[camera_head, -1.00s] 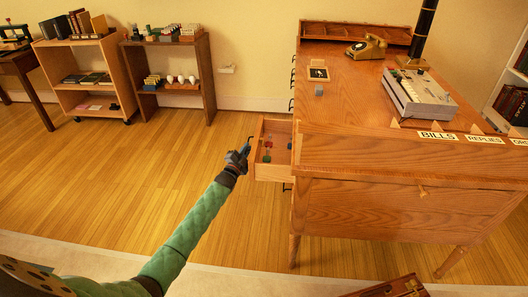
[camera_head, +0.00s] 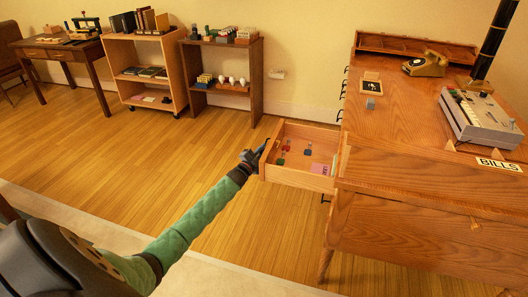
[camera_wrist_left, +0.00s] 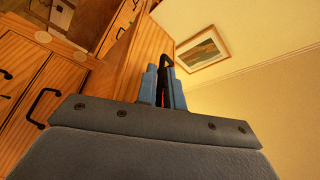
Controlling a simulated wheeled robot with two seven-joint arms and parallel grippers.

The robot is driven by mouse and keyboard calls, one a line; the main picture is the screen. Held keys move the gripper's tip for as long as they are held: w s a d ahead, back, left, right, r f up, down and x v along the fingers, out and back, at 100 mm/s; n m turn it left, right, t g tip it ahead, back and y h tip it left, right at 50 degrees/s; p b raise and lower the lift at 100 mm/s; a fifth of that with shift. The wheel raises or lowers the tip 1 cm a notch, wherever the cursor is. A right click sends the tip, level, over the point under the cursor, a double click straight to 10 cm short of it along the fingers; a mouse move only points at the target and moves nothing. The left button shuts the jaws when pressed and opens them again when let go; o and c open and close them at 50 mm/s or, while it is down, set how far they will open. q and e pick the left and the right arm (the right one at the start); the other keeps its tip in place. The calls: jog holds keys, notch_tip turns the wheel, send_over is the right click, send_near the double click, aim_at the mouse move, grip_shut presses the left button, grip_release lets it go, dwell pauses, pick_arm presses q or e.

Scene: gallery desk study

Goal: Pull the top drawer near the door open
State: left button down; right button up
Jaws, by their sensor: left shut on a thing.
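The top drawer (camera_head: 285,176) stands pulled well out from the left side of the wooden desk (camera_head: 420,130). Small red, green and blue items and a pink slip lie inside it. My left gripper (camera_head: 260,152) is at the drawer's front, shut on its handle. In the left wrist view the blue fingers of my left gripper (camera_wrist_left: 164,85) close around the dark drawer handle (camera_wrist_left: 166,62), beside the wooden drawer front (camera_wrist_left: 138,58). My right gripper is not in view.
A typewriter-like machine (camera_head: 480,118), a telephone (camera_head: 428,64) and a black column (camera_head: 490,45) stand on the desk. Low shelves (camera_head: 257,80) and a side table (camera_head: 85,50) line the wall. The floor (camera_head: 130,150) left of the drawer is clear.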

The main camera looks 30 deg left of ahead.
pick_arm(q)
jog(key=shift+f, duration=0.1)
jog(key=c, duration=1.5)
grip_release()
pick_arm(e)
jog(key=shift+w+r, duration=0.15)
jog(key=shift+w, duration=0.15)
pick_arm(q)
jog(key=shift+s, duration=0.1)
